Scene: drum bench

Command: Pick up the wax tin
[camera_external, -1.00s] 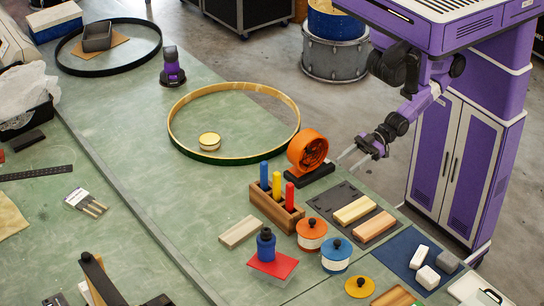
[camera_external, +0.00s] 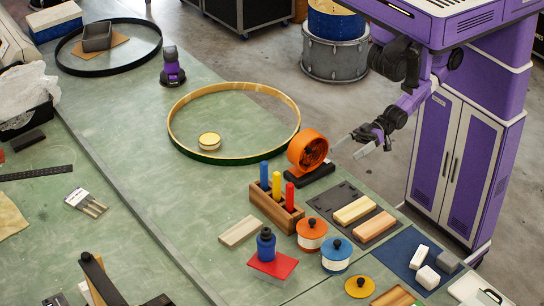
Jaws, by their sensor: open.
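The wax tin (camera_external: 209,142) is most likely the small round tin with a pale yellow lid and a light side. It stands on the green bench inside a large wooden drum hoop (camera_external: 284,103), near the hoop's left side. My gripper (camera_external: 347,148) is open and empty at the bench's right edge, to the right of the orange fan. It is well to the right of the tin, with the fan and the hoop's right rim between them. The tin is fully in view.
The orange fan (camera_external: 308,150) stands just right of the hoop. A wooden holder (camera_external: 270,213) with coloured sticks and lidded pots (camera_external: 311,232) stand in front. A purple sander (camera_external: 172,68) stands behind the hoop.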

